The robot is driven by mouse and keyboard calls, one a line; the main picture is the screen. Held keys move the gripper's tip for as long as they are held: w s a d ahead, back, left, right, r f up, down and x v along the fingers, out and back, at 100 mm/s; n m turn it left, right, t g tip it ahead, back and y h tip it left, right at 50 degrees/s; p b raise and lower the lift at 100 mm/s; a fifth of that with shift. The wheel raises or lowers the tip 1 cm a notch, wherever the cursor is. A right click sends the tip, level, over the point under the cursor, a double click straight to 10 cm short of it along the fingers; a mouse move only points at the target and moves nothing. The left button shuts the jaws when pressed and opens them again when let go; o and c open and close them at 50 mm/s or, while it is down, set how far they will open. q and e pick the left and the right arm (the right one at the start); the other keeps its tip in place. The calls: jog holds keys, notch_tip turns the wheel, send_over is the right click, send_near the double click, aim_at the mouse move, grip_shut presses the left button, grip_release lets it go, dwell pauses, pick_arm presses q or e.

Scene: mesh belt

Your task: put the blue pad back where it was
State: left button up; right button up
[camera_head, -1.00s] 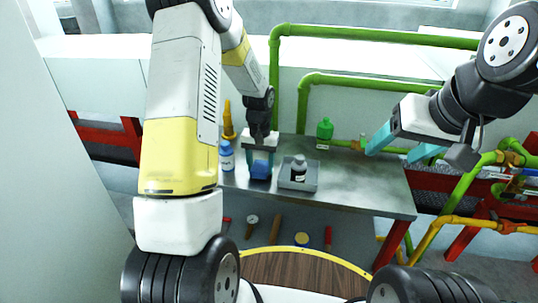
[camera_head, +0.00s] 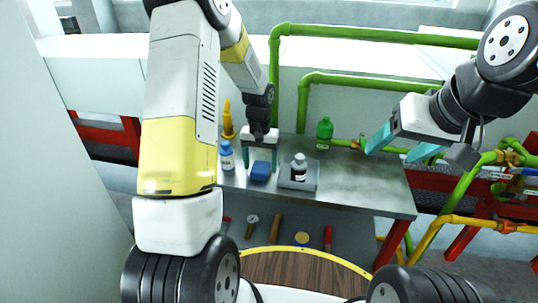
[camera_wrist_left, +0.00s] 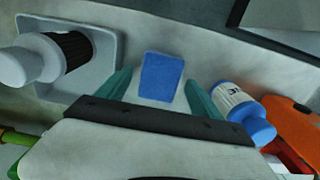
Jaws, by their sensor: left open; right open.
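The blue pad (camera_head: 260,171) lies on the metal table, between a blue-capped bottle and a grey tray. My left gripper (camera_head: 260,162) is open just above it, with its teal fingers pointing down on either side of the pad. In the left wrist view the pad (camera_wrist_left: 162,76) shows whole between the open fingers, with a gap on each side. My right gripper (camera_head: 402,148) is open and empty, held up over the right part of the table.
A grey tray (camera_head: 314,184) holding a dark-labelled bottle (camera_head: 299,164) stands right of the pad. A blue-capped bottle (camera_head: 227,156) stands close on the left, with an orange bottle (camera_head: 228,118) behind it. A green bottle (camera_head: 325,129) stands farther back. The table's right part (camera_head: 370,185) is clear.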

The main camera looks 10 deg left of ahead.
aim_at(261, 167)
pick_arm(q)
notch_tip(261, 167, up, 11)
jog(key=s+r+t+h, duration=0.1)
jog(key=s+r+t, duration=0.2)
jog(key=s+r, duration=0.95)
jog(key=s+d+r+t+h, duration=0.1)
jog(key=s+d+r+t, duration=0.1)
jog(key=s, duration=0.9)
jog(key=shift+s+r+t, duration=0.4)
jog(key=shift+r+t, duration=0.2)
